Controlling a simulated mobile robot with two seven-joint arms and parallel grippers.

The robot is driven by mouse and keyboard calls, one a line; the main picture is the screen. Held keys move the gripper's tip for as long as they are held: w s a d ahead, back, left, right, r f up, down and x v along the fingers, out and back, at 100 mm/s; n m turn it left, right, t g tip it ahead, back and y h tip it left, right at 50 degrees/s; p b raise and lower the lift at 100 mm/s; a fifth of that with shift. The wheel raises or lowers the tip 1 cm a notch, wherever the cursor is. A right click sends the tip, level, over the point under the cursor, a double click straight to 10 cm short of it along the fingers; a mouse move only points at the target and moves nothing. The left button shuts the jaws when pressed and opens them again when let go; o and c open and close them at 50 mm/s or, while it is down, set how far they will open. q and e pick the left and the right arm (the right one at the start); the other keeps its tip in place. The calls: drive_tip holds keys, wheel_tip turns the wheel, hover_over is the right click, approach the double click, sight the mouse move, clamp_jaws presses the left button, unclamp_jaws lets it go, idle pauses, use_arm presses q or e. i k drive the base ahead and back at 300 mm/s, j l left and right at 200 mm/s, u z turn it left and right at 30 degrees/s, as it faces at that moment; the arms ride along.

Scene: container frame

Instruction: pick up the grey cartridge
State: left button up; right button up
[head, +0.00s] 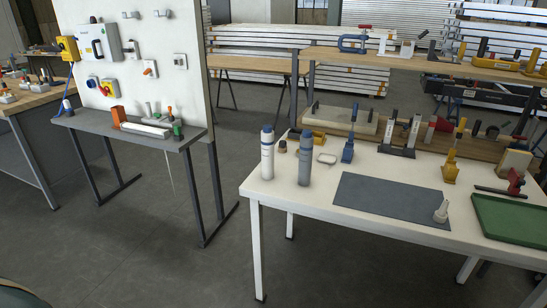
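The grey cartridge (305,165) stands upright near the left end of the white table (330,203), with a blue band near its top. A similar white cartridge (267,160) with blue markings stands upright just to its left, with a small gap between them. Nothing is holding the grey cartridge. Neither of my grippers shows in the head view.
Behind the cartridges are a small round item (282,146), a grey ring-like item (326,158) and a blue clamp (348,150). A dark mat (390,200) and green tray (515,222) lie to the right. A panel bench (95,125) stands left, with open floor between.

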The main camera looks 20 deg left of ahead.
sight(306, 148)
drive_tip(key=j, duration=0.55)
drive_tip(key=i+j, duration=0.15)
drive_tip(key=j, duration=0.4)
drive_tip(key=i+j, duration=0.25)
drive_tip(key=i, duration=0.2)
drive_tip(key=i+j, duration=0.25)
drive_tip(key=i, duration=0.2)
